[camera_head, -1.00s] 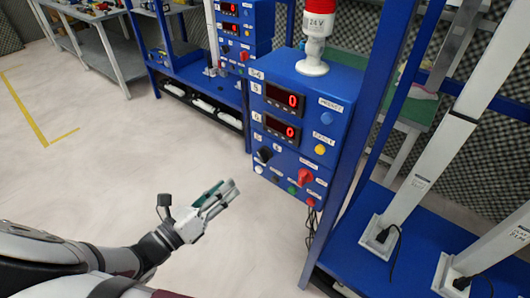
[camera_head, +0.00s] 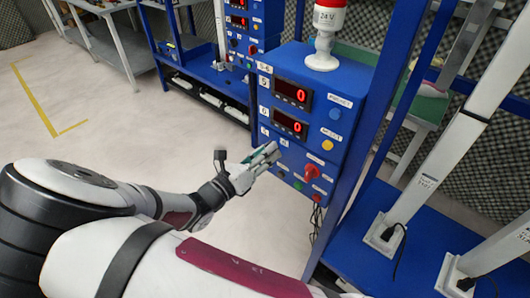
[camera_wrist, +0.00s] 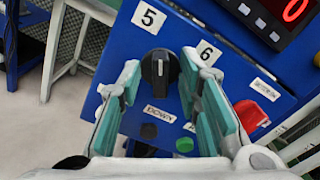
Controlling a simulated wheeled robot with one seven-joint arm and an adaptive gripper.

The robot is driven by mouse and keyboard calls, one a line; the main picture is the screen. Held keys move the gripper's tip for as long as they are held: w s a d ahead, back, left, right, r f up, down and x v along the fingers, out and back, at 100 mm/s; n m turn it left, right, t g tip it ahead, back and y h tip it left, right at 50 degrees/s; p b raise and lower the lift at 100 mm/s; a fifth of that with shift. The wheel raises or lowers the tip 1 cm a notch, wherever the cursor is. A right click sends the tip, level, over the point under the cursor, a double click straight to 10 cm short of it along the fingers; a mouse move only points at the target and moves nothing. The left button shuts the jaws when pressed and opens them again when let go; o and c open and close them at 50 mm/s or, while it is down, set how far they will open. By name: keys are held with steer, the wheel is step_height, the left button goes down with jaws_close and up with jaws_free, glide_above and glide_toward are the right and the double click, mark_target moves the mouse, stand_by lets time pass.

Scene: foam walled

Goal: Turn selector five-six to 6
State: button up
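The selector five-six is a black rotary knob (camera_wrist: 160,70) on the front of the blue control box (camera_head: 345,120). In the wrist view its white pointer line stands near upright, between the labels "5" (camera_wrist: 149,17) and "6" (camera_wrist: 208,52); which one it is set to I cannot tell. My gripper (camera_wrist: 160,98) is open, with one teal-padded finger on each side below the knob. The knob lies between and beyond the fingertips, and I cannot see contact. In the head view my gripper (camera_head: 269,155) is in front of the box and hides the knob.
A red knob (camera_head: 311,173) sits right of the selector; it also shows in the wrist view (camera_wrist: 251,115). Black and green buttons (camera_wrist: 184,145) lie below it. Two red displays (camera_head: 292,93) read 0. A blue post (camera_head: 375,120) stands right of the box. Open floor lies to the left.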

jaws_close()
steer(key=shift+m, duration=0.4)
steer(key=m+p, duration=0.2)
steer(key=m, duration=0.9)
steer(key=shift+d+f, duration=0.1)
steer(key=shift+s, duration=0.1)
stand_by(0.5)
jaws_free()
